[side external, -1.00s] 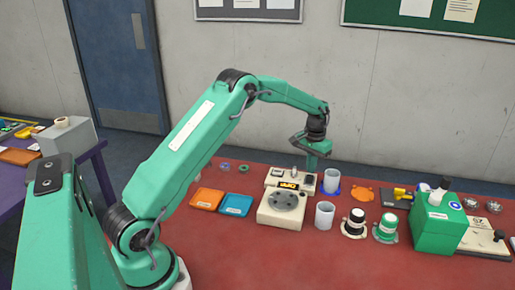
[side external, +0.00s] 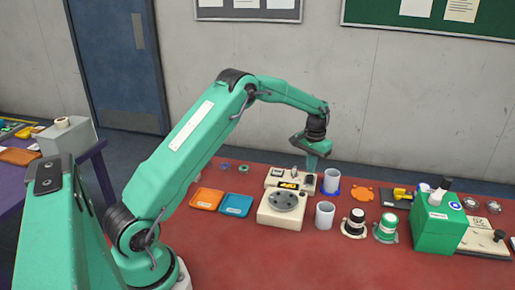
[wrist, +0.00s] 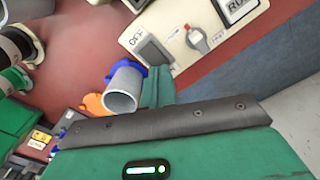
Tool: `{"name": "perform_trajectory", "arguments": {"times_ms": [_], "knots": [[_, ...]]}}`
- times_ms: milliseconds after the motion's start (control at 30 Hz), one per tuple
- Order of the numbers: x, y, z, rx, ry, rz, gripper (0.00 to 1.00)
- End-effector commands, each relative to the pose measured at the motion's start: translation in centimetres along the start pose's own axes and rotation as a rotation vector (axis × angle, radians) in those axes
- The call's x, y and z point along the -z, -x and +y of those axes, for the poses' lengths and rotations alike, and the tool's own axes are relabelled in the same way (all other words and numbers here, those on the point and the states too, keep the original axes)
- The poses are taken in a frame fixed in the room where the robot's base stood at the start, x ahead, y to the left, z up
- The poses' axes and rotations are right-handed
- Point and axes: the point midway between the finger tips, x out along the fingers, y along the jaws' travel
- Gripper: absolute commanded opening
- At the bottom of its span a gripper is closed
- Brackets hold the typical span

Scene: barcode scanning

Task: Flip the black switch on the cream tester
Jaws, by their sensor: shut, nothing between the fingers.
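The cream tester (side external: 283,208) stands on the red table, with a round grey disc on its front part and a small dark display with yellow marks behind. In the wrist view its panel (wrist: 185,25) shows a dark rocker switch (wrist: 153,50) beside the printed word OFF, and a small grey lever. My gripper (side external: 312,165) is shut and empty, above the tester's back right corner. In the wrist view its green fingertip (wrist: 159,75) lies just below the switch in the picture; I cannot tell whether they touch.
A grey cup on a blue base (side external: 332,181) stands close right of the tester, and another grey cup (side external: 325,215) stands in front of it. Orange (side external: 207,198) and blue (side external: 236,205) trays lie left. A green box (side external: 438,225) stands right. The front table is clear.

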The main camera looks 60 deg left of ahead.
Motion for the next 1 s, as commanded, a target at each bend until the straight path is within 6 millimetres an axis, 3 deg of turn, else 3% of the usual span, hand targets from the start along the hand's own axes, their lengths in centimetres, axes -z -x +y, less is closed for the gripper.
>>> {"name": "perform_trajectory", "arguments": {"times_ms": [1000], "knots": [[0.01, -0.51, 0.0, 0.0, 0.0, 0.0, 0.0]]}}
